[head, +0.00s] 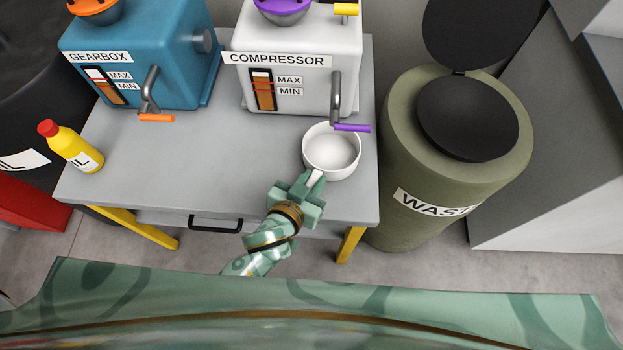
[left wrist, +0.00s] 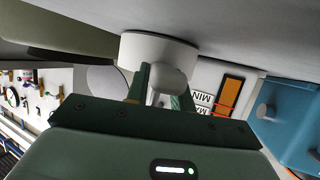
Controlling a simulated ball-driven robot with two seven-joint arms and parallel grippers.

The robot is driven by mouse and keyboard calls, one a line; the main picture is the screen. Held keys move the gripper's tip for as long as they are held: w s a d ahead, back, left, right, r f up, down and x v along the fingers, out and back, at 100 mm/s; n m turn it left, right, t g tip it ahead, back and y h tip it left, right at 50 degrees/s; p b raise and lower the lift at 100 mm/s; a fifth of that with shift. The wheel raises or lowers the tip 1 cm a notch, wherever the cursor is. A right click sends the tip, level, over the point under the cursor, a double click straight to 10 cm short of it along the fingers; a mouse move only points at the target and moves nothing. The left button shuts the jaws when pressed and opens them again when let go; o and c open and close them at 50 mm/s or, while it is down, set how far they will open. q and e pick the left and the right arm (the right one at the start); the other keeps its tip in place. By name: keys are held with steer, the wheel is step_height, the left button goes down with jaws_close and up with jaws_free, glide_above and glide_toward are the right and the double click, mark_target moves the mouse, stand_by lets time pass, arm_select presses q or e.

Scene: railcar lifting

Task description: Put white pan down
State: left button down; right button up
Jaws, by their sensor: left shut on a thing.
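The white pan (head: 333,158) is at the right part of the grey table, in front of the compressor. My left gripper (head: 310,184) is shut on the pan's handle, at the table's front edge. In the left wrist view, which is turned upside down, the white pan (left wrist: 155,50) sits at or very close to the grey table surface (left wrist: 240,28); I cannot tell whether it touches. The gripper's fingers (left wrist: 160,88) close around its handle. The pan looks level and its inside looks empty. My right gripper is not in view.
The white compressor (head: 300,85) with a purple-handled crank (head: 352,128) stands right behind the pan. A blue gearbox (head: 140,60) and a yellow bottle (head: 75,148) are to the left. A green waste bin (head: 440,190) stands at the right. The table's front middle (head: 200,180) is clear.

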arm_select(q)
steer(key=shift+f, duration=0.15)
steer(key=c, duration=1.2)
jaws_free()
steer(key=shift+r, duration=0.2)
steer(key=shift+s+a+r, duration=0.1)
steer(key=shift+s+r, duration=0.05)
steer(key=shift+s, duration=0.15)
steer(key=p+v, duration=0.3)
steer(key=v, duration=0.8)
steer(key=shift+s+a, duration=0.1)
